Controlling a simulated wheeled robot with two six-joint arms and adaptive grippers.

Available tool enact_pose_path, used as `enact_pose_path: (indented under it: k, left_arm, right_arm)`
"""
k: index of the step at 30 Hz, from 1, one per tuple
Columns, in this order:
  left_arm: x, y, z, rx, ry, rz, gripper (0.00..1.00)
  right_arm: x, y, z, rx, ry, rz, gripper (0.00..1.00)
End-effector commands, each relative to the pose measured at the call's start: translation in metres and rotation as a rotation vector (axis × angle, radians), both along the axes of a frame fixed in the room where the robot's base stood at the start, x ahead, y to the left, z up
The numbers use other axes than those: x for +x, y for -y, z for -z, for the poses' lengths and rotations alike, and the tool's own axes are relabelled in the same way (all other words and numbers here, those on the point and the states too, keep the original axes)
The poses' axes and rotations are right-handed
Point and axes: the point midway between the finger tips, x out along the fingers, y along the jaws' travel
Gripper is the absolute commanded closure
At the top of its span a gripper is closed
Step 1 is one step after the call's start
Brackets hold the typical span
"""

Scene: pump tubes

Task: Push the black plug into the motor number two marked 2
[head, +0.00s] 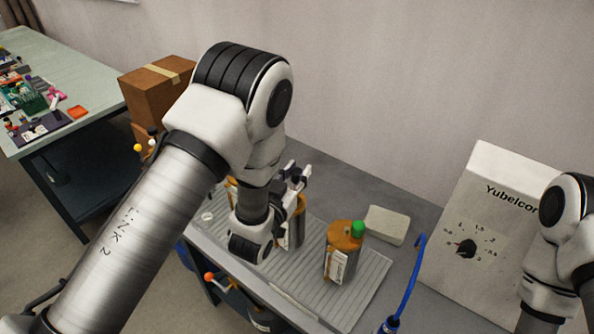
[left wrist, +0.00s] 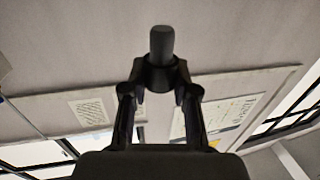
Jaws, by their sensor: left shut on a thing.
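My left gripper (head: 294,180) is above the ribbed tray, close to the partly hidden middle motor (head: 299,222). In the left wrist view its two fingers (left wrist: 160,82) are closed around a black plug (left wrist: 162,44), whose rounded end sticks out past the fingertips. In the head view I cannot make out the plug clearly. An orange-topped motor (head: 339,265) with a green plug (head: 358,228) in its top stands upright to the right. Another motor (head: 231,187) is mostly hidden behind my left arm. I cannot read a number 2 on any motor.
The motors stand on a grey ribbed tray (head: 372,283). A pale block (head: 387,224) lies behind it. A blue hose (head: 409,283) and a white panel with a dial (head: 480,225) are on the right. My right arm shows at the right edge, its gripper out of frame.

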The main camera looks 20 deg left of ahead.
Motion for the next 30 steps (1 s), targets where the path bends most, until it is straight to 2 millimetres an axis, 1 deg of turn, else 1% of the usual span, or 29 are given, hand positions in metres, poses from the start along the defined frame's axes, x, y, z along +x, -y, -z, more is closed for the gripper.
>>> enact_pose_path:
  k: [1,3,8,30]
  left_arm:
    - [0.0,0.0,0.012,0.0,0.0,0.0,1.0]
    - [0.0,0.0,0.02,0.0,0.001,0.0,1.0]
    - [0.0,0.0,0.031,0.0,0.002,0.0,1.0]
    - [0.0,0.0,0.032,0.0,0.0,0.0,1.0]
  right_arm:
    - [0.0,0.0,0.011,0.0,0.0,0.0,0.4]
    - [0.0,0.0,0.018,0.0,0.0,0.0,0.4]
    - [0.0,0.0,0.027,0.0,0.0,0.0,0.4]
    - [0.0,0.0,0.029,0.0,0.0,0.0,0.4]
